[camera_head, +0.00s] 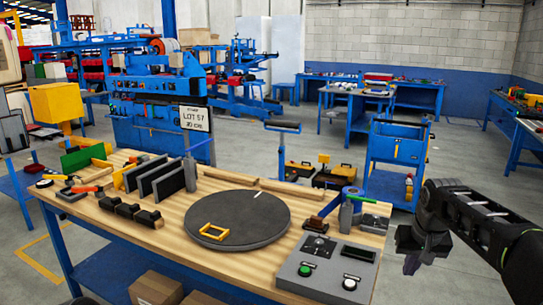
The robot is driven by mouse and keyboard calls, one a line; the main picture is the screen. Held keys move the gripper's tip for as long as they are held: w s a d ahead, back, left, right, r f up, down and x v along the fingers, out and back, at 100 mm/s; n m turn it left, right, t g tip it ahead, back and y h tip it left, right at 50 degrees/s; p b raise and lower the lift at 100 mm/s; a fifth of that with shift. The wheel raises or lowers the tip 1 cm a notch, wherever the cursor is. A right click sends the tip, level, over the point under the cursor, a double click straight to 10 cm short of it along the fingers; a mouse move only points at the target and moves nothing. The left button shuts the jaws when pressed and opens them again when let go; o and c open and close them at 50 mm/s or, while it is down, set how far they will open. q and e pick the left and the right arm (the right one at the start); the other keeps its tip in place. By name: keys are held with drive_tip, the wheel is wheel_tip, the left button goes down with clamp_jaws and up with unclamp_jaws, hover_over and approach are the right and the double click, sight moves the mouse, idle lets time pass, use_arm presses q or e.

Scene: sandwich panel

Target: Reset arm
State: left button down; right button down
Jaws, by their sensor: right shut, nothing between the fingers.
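My right gripper (417,256) is shut and empty. It hangs in the air off the right end of the wooden workbench (190,235), with its fingers pointing down. My right arm comes in from the right edge of the view. My left gripper is not in view.
On the workbench are a dark round turntable (245,213) with a yellow frame (214,230), a grey button box (328,270) and upright dark panels (160,180). A blue cart (395,160) stands behind my right gripper. Open floor surrounds the gripper.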

drive_tip(key=s+a+f+n+g+y, duration=0.1)
drive_tip(key=s+a+f, duration=0.3)
drive_tip(key=f, duration=0.6)
drive_tip(key=s+a+f+y, duration=0.1)
drive_tip(key=s+a+f, duration=0.2)
drive_tip(key=a+f, duration=0.6)
drive_tip(key=s+a+f+n+g+y, duration=0.1)
drive_tip(key=s+a+f, duration=0.2)
drive_tip(key=f, duration=0.9)
drive_tip(key=s+a+f, duration=0.3)
drive_tip(key=s, duration=0.4)
drive_tip(key=s+a+f+m+y, duration=0.1)
drive_tip(key=s+a+f, duration=0.2)
drive_tip(key=s, duration=0.5)
drive_tip(key=s+a+f+g, duration=0.1)
drive_tip(key=s+a+f, duration=0.3)
drive_tip(key=s, duration=0.4)
drive_tip(key=shift+s+f+y, duration=0.2)
drive_tip(key=shift+f+y, duration=0.15)
drive_tip(key=shift+y, duration=0.05)
